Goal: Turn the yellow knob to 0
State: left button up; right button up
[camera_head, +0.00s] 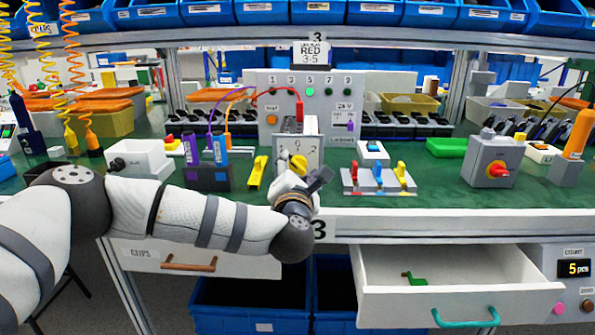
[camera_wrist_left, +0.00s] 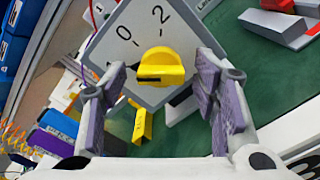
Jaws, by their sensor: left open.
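The yellow knob (camera_wrist_left: 162,66) sits on a grey switch plate (camera_wrist_left: 176,35) marked with 0 and 2. In the left wrist view, a black line on the knob points left, and the 0 lies up and left of it. I cannot tell which position the knob is set to. In the head view, the knob (camera_head: 299,163) is partly hidden by my left gripper (camera_head: 309,183). In the left wrist view, my left gripper (camera_wrist_left: 160,78) is open, its purple-padded fingers on either side of the knob and apart from it. My right gripper is not in view.
A grey box with a red rotary knob (camera_head: 497,169) stands at the right. A block with red, blue and yellow levers (camera_head: 378,180) is right of the gripper. A yellow object (camera_head: 257,171) lies left of the switch. An open drawer (camera_head: 450,301) juts out below.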

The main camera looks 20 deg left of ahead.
pick_arm(q)
jog(key=shift+c, duration=0.6)
jog(key=c, duration=1)
jog(key=shift+c, duration=0.2)
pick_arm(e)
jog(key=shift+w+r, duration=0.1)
pick_arm(q)
jog(key=shift+r+m+p, duration=0.2)
jog(key=shift+m+p, duration=0.4)
jog(key=shift+m, duration=0.4)
jog(key=shift+m+p, duration=0.6)
jog(key=shift+m, duration=0.6)
jog(key=m+p, duration=0.1)
jog(key=m, duration=0.2)
jog(key=shift+f+m+p, duration=0.15)
jog(key=shift+m+p, duration=0.2)
jog(key=shift+m, duration=0.35)
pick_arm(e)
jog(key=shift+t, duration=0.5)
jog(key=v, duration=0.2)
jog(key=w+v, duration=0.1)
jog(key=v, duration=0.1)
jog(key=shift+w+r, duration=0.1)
